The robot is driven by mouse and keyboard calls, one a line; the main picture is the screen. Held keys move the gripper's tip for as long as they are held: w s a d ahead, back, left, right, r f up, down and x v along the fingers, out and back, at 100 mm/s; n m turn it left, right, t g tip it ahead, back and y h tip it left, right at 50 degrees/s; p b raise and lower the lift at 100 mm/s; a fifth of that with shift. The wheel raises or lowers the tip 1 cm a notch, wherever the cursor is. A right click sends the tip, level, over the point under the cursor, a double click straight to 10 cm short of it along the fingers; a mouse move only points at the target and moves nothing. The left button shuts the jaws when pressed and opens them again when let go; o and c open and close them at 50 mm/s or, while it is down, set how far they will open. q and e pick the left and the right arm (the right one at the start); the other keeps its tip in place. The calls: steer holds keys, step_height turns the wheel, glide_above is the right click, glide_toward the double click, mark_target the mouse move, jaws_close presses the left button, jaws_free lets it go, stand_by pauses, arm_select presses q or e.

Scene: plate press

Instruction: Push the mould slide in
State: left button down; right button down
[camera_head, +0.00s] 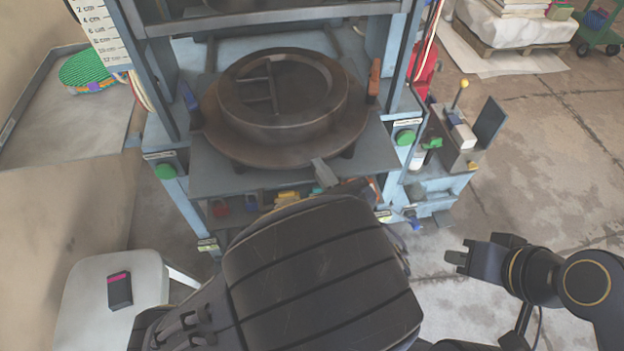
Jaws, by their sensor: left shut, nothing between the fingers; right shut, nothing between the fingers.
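The mould (283,130), a dark round ring with inner bars on a wide round base, sits on the flat grey mould slide (215,180). The slide's front part juts out of the blue press frame (130,30) towards me. A short grey handle (324,172) sticks out at the slide's front edge. My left gripper (345,187) is shut and empty, close by the handle and mostly hidden behind my own large black arm link. I cannot tell whether it touches the handle. My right gripper (457,257) is shut and empty, over the floor to the right, apart from the press.
Green buttons (404,137) sit on both front posts. A control box with a yellow-knobbed lever (459,95) stands right of the press. A white stool (85,295) holds a small black device (119,291). Open floor lies at right.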

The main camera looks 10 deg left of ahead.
arm_select(q)
steer(key=w+a, duration=0.2)
steer(key=w, duration=0.5)
steer(key=w+a, duration=0.2)
steer(key=w, duration=0.5)
steer(key=w+a, duration=0.2)
steer(key=w, duration=0.5)
steer(key=shift+w+r, duration=0.15)
steer(key=shift+w, duration=0.05)
steer(key=shift+a+r, duration=0.1)
steer(key=shift+p, duration=0.3)
